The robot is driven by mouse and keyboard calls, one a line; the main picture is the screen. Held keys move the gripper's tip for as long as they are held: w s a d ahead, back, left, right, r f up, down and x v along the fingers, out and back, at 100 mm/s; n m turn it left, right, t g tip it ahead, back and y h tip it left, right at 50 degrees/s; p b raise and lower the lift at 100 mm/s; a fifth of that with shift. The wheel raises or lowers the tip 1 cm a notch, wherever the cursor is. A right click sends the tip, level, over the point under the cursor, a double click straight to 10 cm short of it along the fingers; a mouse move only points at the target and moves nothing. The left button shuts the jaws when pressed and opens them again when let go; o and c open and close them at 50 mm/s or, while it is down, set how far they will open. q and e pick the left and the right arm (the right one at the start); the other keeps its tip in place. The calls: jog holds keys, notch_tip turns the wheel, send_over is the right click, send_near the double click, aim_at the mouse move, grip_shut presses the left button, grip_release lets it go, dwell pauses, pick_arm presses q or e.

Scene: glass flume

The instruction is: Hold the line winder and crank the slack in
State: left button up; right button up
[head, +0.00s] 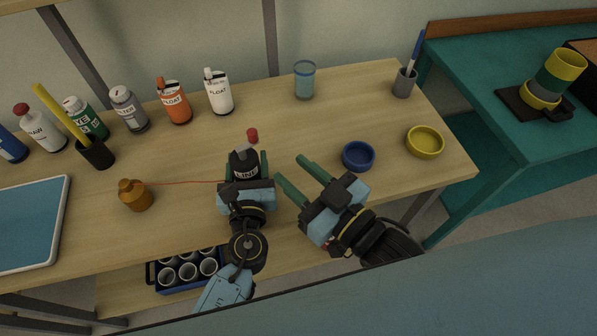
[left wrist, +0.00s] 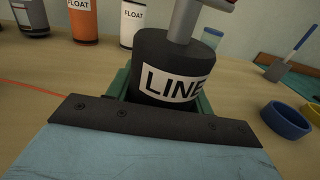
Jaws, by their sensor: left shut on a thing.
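The line winder (head: 244,160) is a black cylinder with a white LINE label, a grey crank arm on top and a red knob (head: 252,135). It stands upright on the wooden table, and it fills the middle of the left wrist view (left wrist: 160,52). My left gripper (head: 247,168) is shut on the winder, with green fingers on both sides of it. A thin red line runs left from the winder to an orange-brown weight (head: 136,196). My right gripper (head: 289,169) is open and empty, just right of the winder, its fingers pointing up-left.
Several bottles, including orange (head: 174,103) and white (head: 219,94) FLOAT ones, stand behind. A glass (head: 304,82), a blue dish (head: 358,157) and a yellow dish (head: 425,142) are to the right. A blue tray (head: 32,222) lies at left.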

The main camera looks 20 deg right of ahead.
pick_arm(q)
jog(key=o, duration=1.1)
